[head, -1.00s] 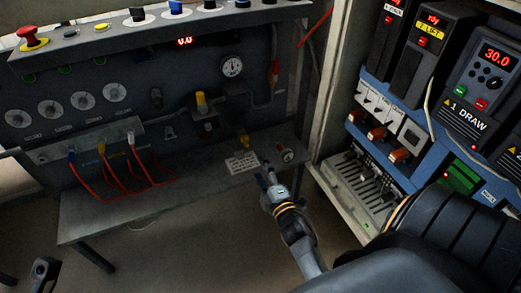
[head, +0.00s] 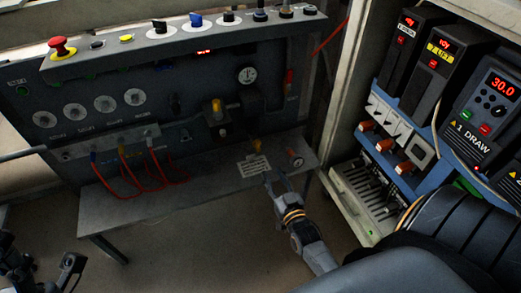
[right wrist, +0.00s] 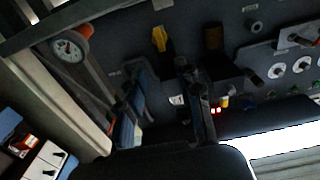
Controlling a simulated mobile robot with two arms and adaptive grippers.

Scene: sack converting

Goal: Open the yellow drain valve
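The yellow drain valve (head: 257,145) is a small yellow handle low on the dark panel, just above the grey shelf, behind a white label plate (head: 253,165). It also shows in the right wrist view as a yellow lever (right wrist: 158,38), beyond the fingers. My right gripper (head: 277,178) is in front of the shelf's edge, below and a little right of the valve, apart from it. In the right wrist view its two fingers (right wrist: 165,104) stand apart with nothing between them. Dark parts of my left gripper (head: 70,264) show at the bottom left; their opening is unclear.
A small orange-rimmed gauge (head: 295,158) sits right of the valve. A yellow-topped regulator (head: 216,108) is above left, and red hoses (head: 140,175) hang further left. A cabinet (head: 410,150) with drive units borders the right. Open floor lies below the shelf (head: 150,215).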

